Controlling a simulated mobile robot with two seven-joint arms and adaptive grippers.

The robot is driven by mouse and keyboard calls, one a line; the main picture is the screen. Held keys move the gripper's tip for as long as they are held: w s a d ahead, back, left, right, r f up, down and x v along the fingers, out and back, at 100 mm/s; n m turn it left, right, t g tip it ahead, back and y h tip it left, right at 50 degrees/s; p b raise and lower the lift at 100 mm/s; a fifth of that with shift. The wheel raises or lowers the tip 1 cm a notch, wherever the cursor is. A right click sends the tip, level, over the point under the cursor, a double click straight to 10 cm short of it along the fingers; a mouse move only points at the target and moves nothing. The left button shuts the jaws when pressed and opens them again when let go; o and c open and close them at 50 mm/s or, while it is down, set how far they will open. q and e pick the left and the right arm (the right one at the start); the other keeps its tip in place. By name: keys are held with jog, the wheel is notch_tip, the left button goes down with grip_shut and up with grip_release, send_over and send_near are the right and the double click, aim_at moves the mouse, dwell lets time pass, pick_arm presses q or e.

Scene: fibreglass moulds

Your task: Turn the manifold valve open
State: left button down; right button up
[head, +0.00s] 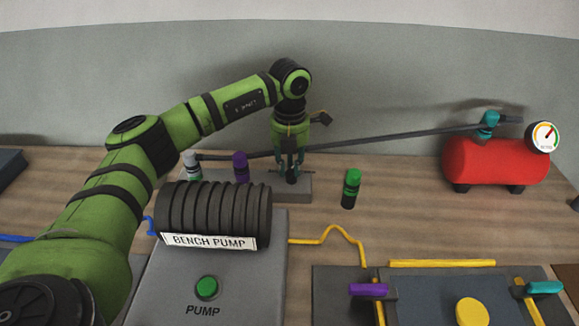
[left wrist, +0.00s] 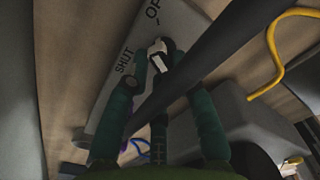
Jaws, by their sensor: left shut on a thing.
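The manifold (head: 303,187) is a grey block on the bench behind the pump. In the left wrist view its top (left wrist: 115,82) bears the label SHUT and a partly cut-off label starting with OP. The valve handle (left wrist: 158,50), dark with a white part, stands on it near these labels. My left gripper (head: 291,172) points down over the block and is shut on the handle; its fingertips (left wrist: 160,64) stand on both sides of it. The fingers partly hide the handle, and I cannot tell exactly which way it points. My right gripper is out of view.
A long dark hose (head: 400,133) runs from the manifold's left end, past my gripper, to the red tank (head: 495,160) with a gauge (head: 545,137). The bench pump (head: 213,215) stands in front. A green-capped fitting (head: 351,188) stands right of the manifold. A mould (head: 420,290) is front right.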

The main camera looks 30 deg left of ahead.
aim_at(290, 167)
pick_arm(q)
jog(key=shift+w+m, duration=0.1)
jog(key=shift+m, duration=1.4)
jog(key=shift+b, duration=0.3)
jog(key=c, duration=1)
grip_release()
jog(key=shift+c, duration=0.2)
notch_tip(290, 167, up, 12)
